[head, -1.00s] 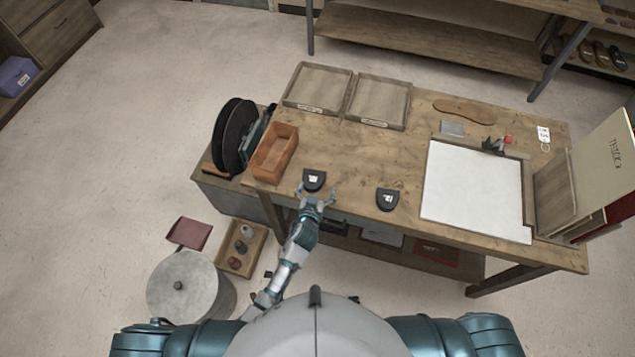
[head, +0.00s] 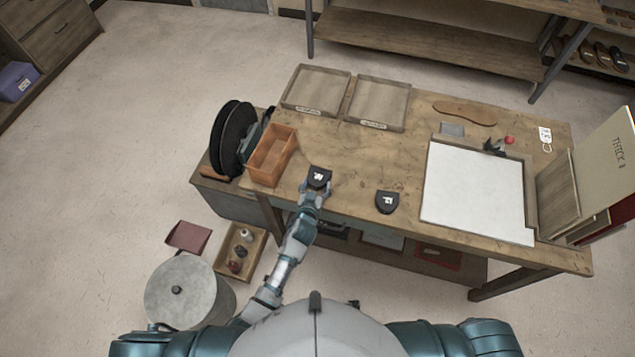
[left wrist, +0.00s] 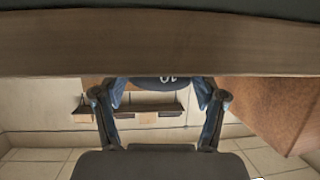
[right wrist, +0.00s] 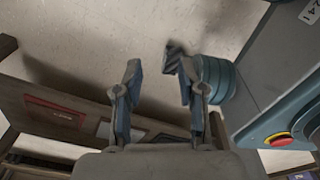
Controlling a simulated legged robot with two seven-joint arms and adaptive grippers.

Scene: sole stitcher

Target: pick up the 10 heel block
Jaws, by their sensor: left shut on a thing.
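The 10 heel block (head: 319,176) is a dark, rounded block with a white label, at the table's front edge to the left. My left gripper (head: 315,188) is shut on it from the front. In the left wrist view, the block (left wrist: 160,83) shows between the two fingers, its number upside down. I cannot tell whether it touches the tabletop. A second dark heel block (head: 387,202) lies apart to the right, its label hard to read. My right gripper (right wrist: 152,88) shows only in the right wrist view, with its fingers apart and nothing between them.
An orange-brown wooden box (head: 254,168) stands left of the held block. Two shallow trays (head: 346,100) lie at the back. A white sheet (head: 480,225) covers the right side, near upright boards (head: 607,150). Bare tabletop (head: 350,155) lies behind the blocks.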

